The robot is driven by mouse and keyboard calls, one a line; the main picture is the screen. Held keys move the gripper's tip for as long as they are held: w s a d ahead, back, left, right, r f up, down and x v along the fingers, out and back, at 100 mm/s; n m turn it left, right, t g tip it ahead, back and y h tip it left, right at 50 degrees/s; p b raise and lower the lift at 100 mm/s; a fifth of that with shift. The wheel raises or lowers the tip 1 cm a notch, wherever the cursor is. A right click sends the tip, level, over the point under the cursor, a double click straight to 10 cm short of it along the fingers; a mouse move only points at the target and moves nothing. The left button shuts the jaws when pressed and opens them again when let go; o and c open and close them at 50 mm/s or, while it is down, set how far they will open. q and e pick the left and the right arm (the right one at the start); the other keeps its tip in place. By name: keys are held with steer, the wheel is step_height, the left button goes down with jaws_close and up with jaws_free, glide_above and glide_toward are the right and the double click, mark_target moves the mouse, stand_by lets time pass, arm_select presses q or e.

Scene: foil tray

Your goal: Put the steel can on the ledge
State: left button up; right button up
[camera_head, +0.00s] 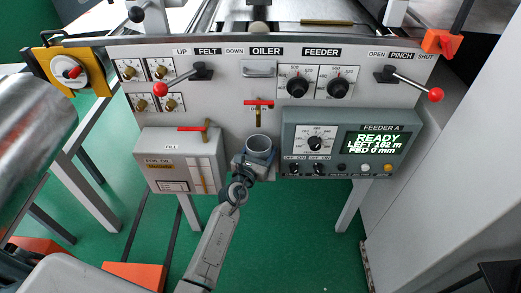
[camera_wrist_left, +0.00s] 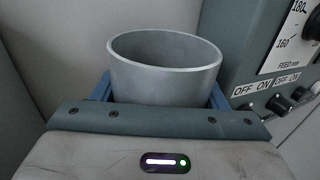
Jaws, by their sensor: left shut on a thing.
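The steel can (camera_head: 259,145) is a grey, open-topped cylinder held upright in front of the machine panel, below the OILER tap. My left gripper (camera_head: 257,160) is shut on it. In the left wrist view the can (camera_wrist_left: 165,78) stands between the blue fingers of the gripper (camera_wrist_left: 163,98), its mouth up and its inside looking empty. I cannot tell for sure which surface is the ledge. My right gripper is not in view.
The OILER tap (camera_head: 258,103) with its red handle is just above the can. The foil oil box (camera_head: 182,160) is to the left and the FEEDER A box (camera_head: 350,140) close to the right. A lever with a red knob (camera_head: 160,89) juts out at the upper left. Green floor lies below.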

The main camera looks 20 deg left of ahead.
arm_select(q)
steer(key=shift+f, duration=0.1)
steer(key=o, duration=0.8)
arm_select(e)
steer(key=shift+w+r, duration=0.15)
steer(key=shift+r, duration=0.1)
arm_select(q)
steer(key=shift+r, duration=0.2)
steer(key=s, duration=0.4)
steer(key=s+a, duration=0.1)
steer(key=s, duration=0.7)
steer(key=shift+a, duration=0.2)
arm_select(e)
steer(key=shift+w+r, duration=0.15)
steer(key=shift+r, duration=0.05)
